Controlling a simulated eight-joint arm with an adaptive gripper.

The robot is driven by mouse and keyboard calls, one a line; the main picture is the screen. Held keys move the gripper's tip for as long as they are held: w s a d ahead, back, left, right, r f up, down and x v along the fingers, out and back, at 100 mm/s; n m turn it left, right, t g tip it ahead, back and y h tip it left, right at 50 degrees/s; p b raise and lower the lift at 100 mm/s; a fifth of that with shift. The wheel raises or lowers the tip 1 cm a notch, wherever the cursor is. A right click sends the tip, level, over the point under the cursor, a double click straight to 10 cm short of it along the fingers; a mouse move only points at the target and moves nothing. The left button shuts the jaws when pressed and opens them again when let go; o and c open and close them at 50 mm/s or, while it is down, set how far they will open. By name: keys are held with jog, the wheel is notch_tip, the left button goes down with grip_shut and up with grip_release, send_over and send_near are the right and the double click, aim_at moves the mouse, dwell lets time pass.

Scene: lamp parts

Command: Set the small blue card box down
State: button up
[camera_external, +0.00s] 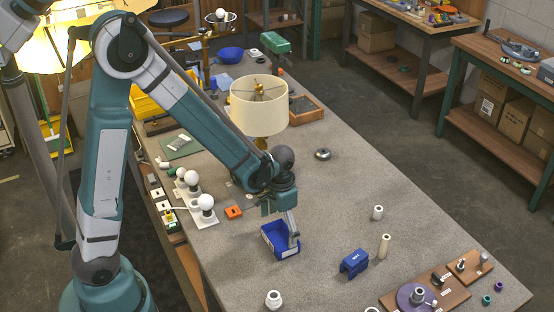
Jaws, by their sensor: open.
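The small blue card box (272,243) is an open-topped blue bin with a white label on its front, standing near the middle front of the grey table (330,210). My gripper (293,238) points down at the right side of the box, with its fingers over or just inside that edge. The jaws are open. The picture is too small to tell whether a finger touches the box wall, or whether the box rests fully on the table.
A second blue piece (354,263) lies to the right of the box. White cylinders (377,212) and a cream one (384,246) stand beyond it. White bulbs (206,203) and an orange block (234,212) are to the left. A lamp (258,105) stands behind.

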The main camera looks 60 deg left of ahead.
notch_tip(320, 180, up, 8)
jog(key=shift+p, duration=0.4)
dwell(0.8)
notch_tip(320, 180, up, 11)
jog(key=t, duration=0.3)
send_over(280, 243)
jog(key=s+d, duration=0.2)
jog(key=s, duration=0.5)
jog(key=s+d+r+t, duration=0.3)
jog(key=s+r, duration=0.4)
jog(key=s, duration=0.4)
jog(key=shift+r+t, duration=0.3)
jog(key=shift+t, duration=0.3)
